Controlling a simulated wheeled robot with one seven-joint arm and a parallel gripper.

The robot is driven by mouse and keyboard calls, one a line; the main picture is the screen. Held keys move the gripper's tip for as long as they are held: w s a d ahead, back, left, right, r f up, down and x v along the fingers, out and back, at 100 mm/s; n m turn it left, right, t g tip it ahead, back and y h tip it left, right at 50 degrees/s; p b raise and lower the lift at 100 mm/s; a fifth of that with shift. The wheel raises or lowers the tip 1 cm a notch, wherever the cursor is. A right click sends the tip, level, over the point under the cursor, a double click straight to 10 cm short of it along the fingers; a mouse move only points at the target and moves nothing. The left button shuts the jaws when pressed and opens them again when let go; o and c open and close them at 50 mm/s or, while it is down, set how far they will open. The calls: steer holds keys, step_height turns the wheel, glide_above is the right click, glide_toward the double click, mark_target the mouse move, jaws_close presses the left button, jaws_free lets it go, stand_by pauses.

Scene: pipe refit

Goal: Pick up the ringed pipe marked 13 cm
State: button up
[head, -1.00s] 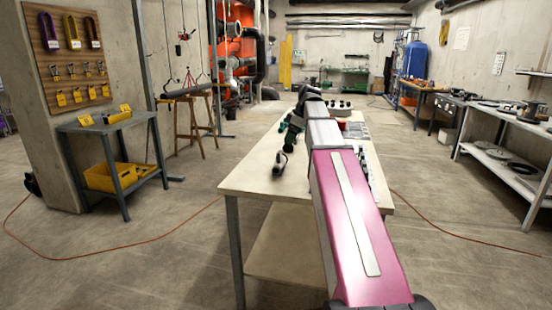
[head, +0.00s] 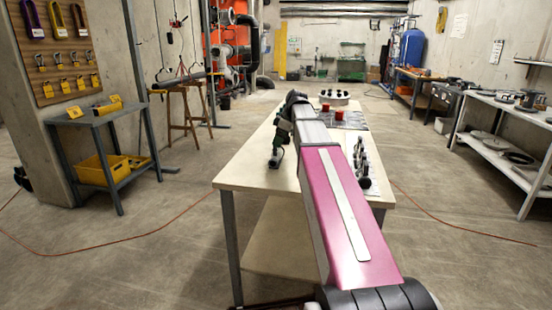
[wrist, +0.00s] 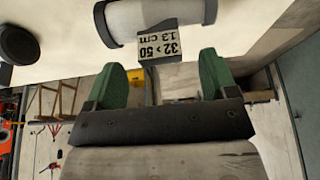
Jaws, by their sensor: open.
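The ringed pipe is a short pale pipe (wrist: 155,18) with a dark ring at each end, at the top of the wrist view. Its white tag (wrist: 161,47) reads "32 > 50" and "13 cm". My gripper (wrist: 160,64) has two green fingers, spread apart with nothing between them. The pipe lies just beyond the fingertips, with the tag facing the gap. In the head view my gripper (head: 276,157) is over the near left part of the pale table (head: 240,177). I cannot make out the pipe there.
A dark round object (wrist: 18,45) is left of the pipe in the wrist view. Dark fittings (head: 362,165) stand right of my arm on the table, with red parts (head: 332,112) farther back. A trolley (head: 97,120) stands left; a shelf bench (head: 505,135) stands right.

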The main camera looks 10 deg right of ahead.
mark_target(276, 154)
steer(key=shift+x, duration=2)
steer(key=c, duration=1.1)
steer(key=shift+o, duration=0.2)
steer(key=shift+r, duration=0.15)
